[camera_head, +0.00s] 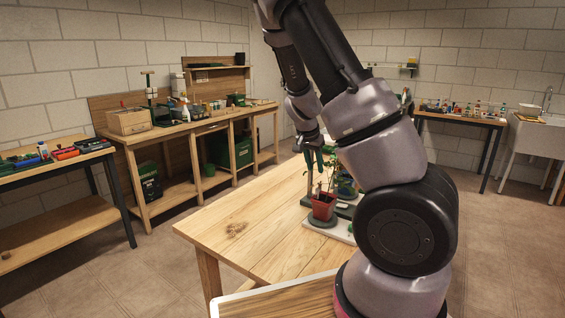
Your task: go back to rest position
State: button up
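My gripper (314,161) is in the middle of the view, at the end of my arm, pointing down. Its two dark green fingers show apart, with a gap between them. It is just above a red pot (323,207) with a seedling, which stands on a dark round base at the near left end of a white tray (342,234). I cannot tell whether the fingertips touch the seedling. My arm fills the centre right and hides much of the tray and the plants behind the pot.
The wooden table (225,226) is bare on its left side. More green plants (345,187) stand behind the pot, close to my arm. A long workbench (190,126) and a side table (50,160) stand at the left, a far table (462,120) and sink (538,135) at the right.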

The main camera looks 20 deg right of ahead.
jog(key=s+a+r+n+t+y, duration=0.1)
jog(key=s+a+r+y, duration=0.3)
jog(key=r, duration=0.4)
jog(key=s+a+r+n+t+y, duration=0.1)
jog(key=s+a+r+n+y, duration=0.1)
jog(key=s+a+r, duration=0.55)
jog(key=s+r+n+t, duration=0.2)
jog(key=s+r+n, duration=0.1)
jog(key=s+r, duration=0.8)
jog(key=shift+s+a+r+h, duration=0.3)
jog(key=shift+s+a, duration=0.05)
jog(key=shift+s, duration=0.65)
